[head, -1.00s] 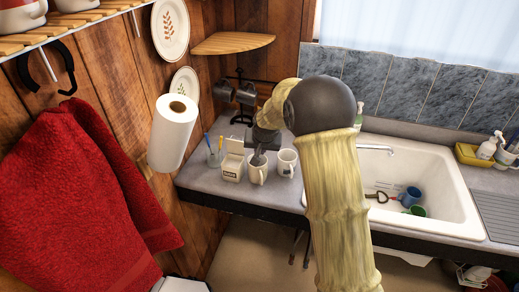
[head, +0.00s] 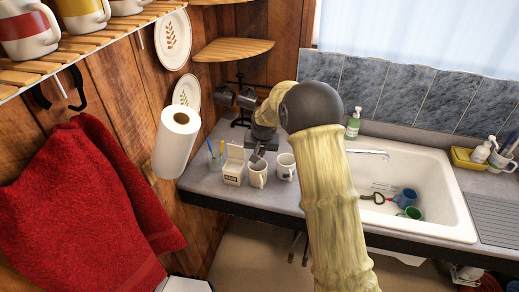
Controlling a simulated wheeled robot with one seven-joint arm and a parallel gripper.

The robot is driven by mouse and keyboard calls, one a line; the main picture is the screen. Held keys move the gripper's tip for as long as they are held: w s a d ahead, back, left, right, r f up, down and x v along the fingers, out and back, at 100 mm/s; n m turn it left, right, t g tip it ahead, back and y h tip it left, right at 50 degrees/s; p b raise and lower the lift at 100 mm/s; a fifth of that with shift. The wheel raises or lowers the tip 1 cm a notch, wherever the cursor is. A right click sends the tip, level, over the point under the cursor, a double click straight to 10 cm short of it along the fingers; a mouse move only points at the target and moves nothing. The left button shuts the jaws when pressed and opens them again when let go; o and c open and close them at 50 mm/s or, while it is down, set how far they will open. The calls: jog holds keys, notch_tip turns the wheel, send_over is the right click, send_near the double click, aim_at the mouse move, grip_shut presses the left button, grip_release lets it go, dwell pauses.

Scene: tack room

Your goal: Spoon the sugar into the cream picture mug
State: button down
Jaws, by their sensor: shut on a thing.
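A white sugar box (head: 233,172) with a dark label and raised lid stands on the grey counter at the left. Just right of it is a cream mug (head: 258,178) with a small picture on its side. A second pale mug (head: 286,167) stands to its right; its markings are too small to read. My gripper (head: 259,148) points down above the first mug, shut on a small grey utensil, apparently the spoon (head: 256,157). Its lower end is at or just over that mug's rim; I cannot tell whether it is inside. Any sugar on it is too small to see.
A cup with pens (head: 215,160) stands left of the box. Dark mugs hang on a rack (head: 240,100) behind my gripper. A paper towel roll (head: 176,145) and red towel (head: 90,210) are on the left. The sink (head: 440,215) is right, with a green soap bottle (head: 353,124) behind.

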jog(key=shift+w+r+g+p, duration=0.35)
jog(key=shift+g+p, duration=0.05)
jog(key=shift+p, duration=0.85)
jog(key=shift+f, duration=0.15)
jog(key=shift+p, duration=0.35)
jog(key=shift+w+r+p, duration=0.15)
jog(key=shift+r+p, duration=0.1)
jog(key=shift+p, duration=0.05)
jog(key=shift+w+r+g+p, duration=0.1)
jog(key=shift+w+g+p, duration=0.1)
jog(key=shift+g+p, duration=0.3)
jog(key=shift+w+r+p, duration=0.1)
jog(key=shift+w+p, duration=0.05)
jog(key=shift+p, duration=0.7)
jog(key=shift+w+r+g+p, duration=0.1)
jog(key=shift+w+g+p, duration=0.45)
jog(key=shift+p, duration=0.55)
jog(key=shift+g, duration=0.25)
